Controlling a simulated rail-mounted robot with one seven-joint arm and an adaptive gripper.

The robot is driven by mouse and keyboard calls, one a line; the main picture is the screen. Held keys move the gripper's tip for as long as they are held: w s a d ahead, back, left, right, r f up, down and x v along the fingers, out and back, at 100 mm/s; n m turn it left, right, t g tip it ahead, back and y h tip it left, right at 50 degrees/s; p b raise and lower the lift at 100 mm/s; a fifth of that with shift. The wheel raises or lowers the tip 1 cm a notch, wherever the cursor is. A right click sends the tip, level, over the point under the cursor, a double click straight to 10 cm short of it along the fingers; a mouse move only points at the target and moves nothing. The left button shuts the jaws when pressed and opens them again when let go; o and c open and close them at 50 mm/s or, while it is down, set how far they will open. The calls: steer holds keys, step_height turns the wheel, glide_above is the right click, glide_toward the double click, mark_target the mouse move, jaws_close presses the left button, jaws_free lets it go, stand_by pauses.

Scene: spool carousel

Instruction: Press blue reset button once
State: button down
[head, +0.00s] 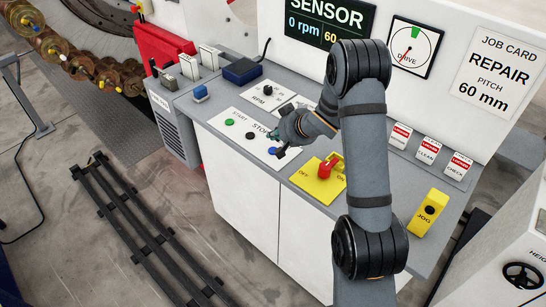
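A small blue button (272,151) sits on the white panel of the console, in the row with the START and STOP labels. My gripper (277,143) is right over this end of the row, close to the blue button, and hides part of it. Its label is hidden. I cannot tell whether a finger touches the button. The gripper is small and seen from behind, so how far its fingers are apart is unclear.
A green button (229,122) and a black button (249,135) are in the same row. A red lever on a yellow plate (316,190) stands to the right of the gripper. A yellow JOG box (429,210) is further right. A sensor display (322,20) is behind.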

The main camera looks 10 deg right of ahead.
steer(key=shift+f+b, duration=0.8)
steer(key=shift+f, duration=0.75)
steer(key=shift+f+b, duration=0.3)
steer(key=shift+f, duration=0.1)
steer(key=shift+f+b, duration=0.3)
steer(key=shift+f, duration=0.05)
stand_by(0.7)
steer(key=shift+r, duration=0.15)
steer(key=shift+r+p, duration=0.65)
steer(key=shift+p, duration=0.2)
steer(key=shift+r, duration=0.1)
step_height(320, 180, up, 5)
steer(key=p, duration=0.5)
stand_by(0.7)
